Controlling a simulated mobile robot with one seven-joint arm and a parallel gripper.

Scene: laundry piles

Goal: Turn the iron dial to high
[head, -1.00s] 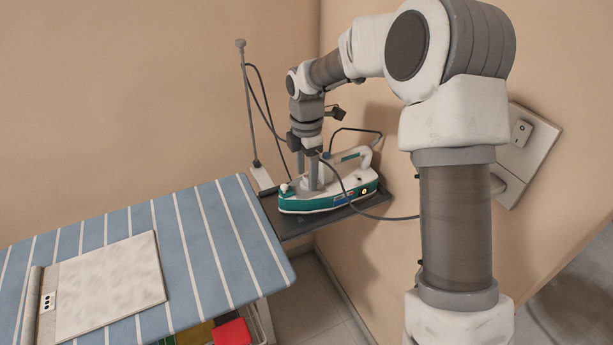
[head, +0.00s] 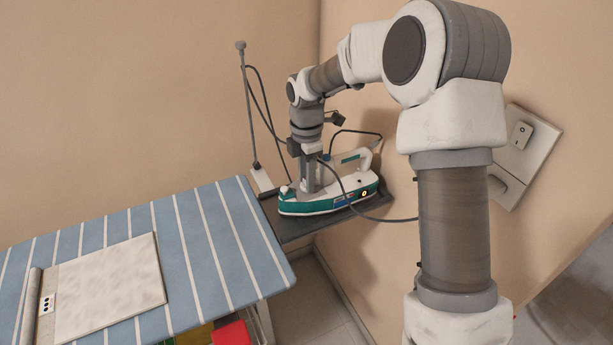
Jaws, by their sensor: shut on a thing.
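The iron (head: 325,205) is white and teal, with a lit orange spot on its side. It stands on a dark grey rest (head: 285,228) at the end of the ironing board, in the head view. My gripper (head: 308,187) points down onto the top of the iron, in front of its handle (head: 362,158). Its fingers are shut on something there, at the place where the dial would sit. The dial itself is hidden by the fingers, so its setting cannot be read.
A cord holder pole (head: 248,110) stands behind the rest. The iron's cord (head: 395,218) runs right behind my arm. A wall switch plate (head: 522,150) is at the right.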

